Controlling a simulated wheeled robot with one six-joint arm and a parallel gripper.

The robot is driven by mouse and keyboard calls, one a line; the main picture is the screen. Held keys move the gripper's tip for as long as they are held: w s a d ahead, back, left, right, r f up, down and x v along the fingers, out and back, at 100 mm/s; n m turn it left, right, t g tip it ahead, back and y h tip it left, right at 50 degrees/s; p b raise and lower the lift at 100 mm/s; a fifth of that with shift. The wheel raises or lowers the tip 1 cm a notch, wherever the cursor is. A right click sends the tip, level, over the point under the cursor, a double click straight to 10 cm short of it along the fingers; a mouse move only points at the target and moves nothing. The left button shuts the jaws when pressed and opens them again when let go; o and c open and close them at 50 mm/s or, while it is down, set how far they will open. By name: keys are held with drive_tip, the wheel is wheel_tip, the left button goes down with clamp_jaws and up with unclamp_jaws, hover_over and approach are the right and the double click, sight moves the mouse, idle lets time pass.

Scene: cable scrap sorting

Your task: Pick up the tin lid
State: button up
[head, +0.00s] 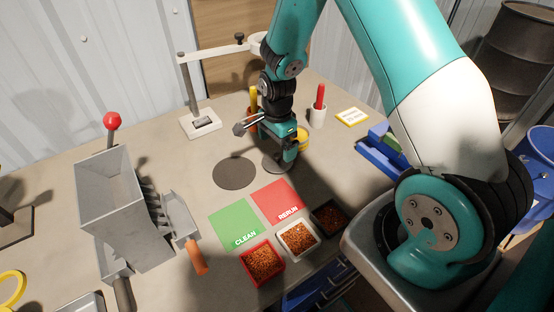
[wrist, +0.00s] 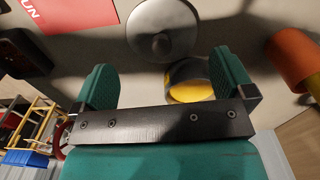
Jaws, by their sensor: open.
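The tin lid is a round grey disc with a small knob at its centre. In the wrist view the lid (wrist: 150,18) lies flat on the bench, beyond the fingertips. In the head view the lid (head: 270,167) is partly hidden behind my gripper (head: 287,156). My gripper is open and empty, pointing down close to the lid. In the wrist view its two green fingers (wrist: 165,78) stand wide apart. A tin with a yellow inside (wrist: 186,92) shows between the fingers, partly covered by the gripper; in the head view the yellow tin (head: 303,138) is just behind the gripper.
A dark round pad (head: 235,173) lies left of the lid. Green (head: 232,222) and red (head: 277,201) mats and several granule trays (head: 263,262) are in front. A cup with a red-handled tool (head: 318,116) stands behind right. A grey hopper machine (head: 118,205) stands left.

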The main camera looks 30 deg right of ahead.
sight(278, 154)
drive_tip(key=shift+w+d+f+p, duration=0.15)
drive_tip(key=shift+f+p, duration=0.35)
drive_tip(key=shift+f, duration=0.85)
drive_tip(key=shift+s+d+f+p, duration=0.1)
drive_tip(key=shift+f+p, duration=0.4)
drive_tip(key=shift+f, duration=0.85)
drive_tip(key=shift+c, duration=0.2)
drive_tip(key=c, duration=0.5)
